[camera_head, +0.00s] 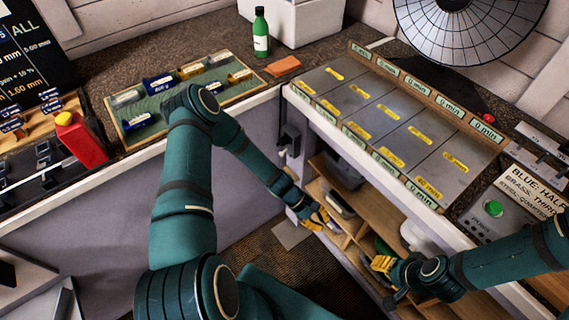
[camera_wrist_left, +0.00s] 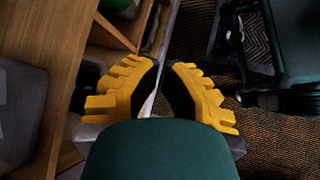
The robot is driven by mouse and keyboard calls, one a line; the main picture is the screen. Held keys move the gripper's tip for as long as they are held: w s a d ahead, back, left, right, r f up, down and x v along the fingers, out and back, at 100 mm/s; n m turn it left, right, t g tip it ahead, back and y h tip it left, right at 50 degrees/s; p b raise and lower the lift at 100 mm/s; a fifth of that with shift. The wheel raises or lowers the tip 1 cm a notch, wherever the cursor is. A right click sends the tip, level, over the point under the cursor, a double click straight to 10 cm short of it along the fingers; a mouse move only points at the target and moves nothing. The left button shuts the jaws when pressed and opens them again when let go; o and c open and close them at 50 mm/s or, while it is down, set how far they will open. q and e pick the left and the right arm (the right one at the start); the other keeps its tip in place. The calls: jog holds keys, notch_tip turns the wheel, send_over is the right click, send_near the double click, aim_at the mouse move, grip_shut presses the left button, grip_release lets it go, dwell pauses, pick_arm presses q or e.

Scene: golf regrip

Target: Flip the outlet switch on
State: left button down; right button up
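A small dark box (camera_head: 290,138), which looks like the outlet, is on the bench's side panel below the worktop, with a dark cable hanging from it. Its switch is too small to make out. My left gripper (camera_head: 318,218) is low in front of the open shelves, below and right of that box and apart from it. In the left wrist view its yellow fingers (camera_wrist_left: 161,68) nearly meet at the tips, with nothing clearly held. My right gripper (camera_head: 381,265) is by the shelf at lower right; its finger gap does not show clearly.
Wooden shelves (camera_head: 350,215) with bins are under the counter. Above are a grey-lidded compartment row (camera_head: 385,112), a green tray (camera_head: 150,107), a green bottle (camera_head: 261,35) and a red container (camera_head: 80,140). A green button (camera_head: 493,208) is at right. Patterned floor (camera_head: 265,252) lies below.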

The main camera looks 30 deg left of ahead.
aim_at(284, 152)
pick_arm(q)
jog(key=w+a+f+n+t+h+b, duration=0.3)
jog(key=w+a+f+n+t, duration=0.2)
jog(key=w+a+n+t, duration=0.45)
jog(key=a+f+n+t+y+b, duration=0.1)
jog(key=a+n+t+y, duration=0.4)
jog(key=a, duration=1.4)
jog(key=n+t, duration=0.2)
jog(key=n, duration=0.1)
jog(key=shift+s+f, duration=0.15)
jog(key=shift+f, duration=0.25)
jog(key=shift+t, duration=0.25)
jog(key=b+x, duration=0.2)
jog(key=x, duration=0.8)
jog(key=shift+s+a+r, duration=0.15)
jog(key=shift+s+r, duration=0.1)
jog(key=shift+r, duration=0.3)
jog(key=shift+s+a+r, duration=0.1)
jog(key=shift+s+r, duration=0.15)
jog(key=shift+r, duration=0.3)
jog(key=shift+s+a+r, duration=0.15)
jog(key=shift+s+r, duration=0.1)
jog(key=shift+r, duration=0.3)
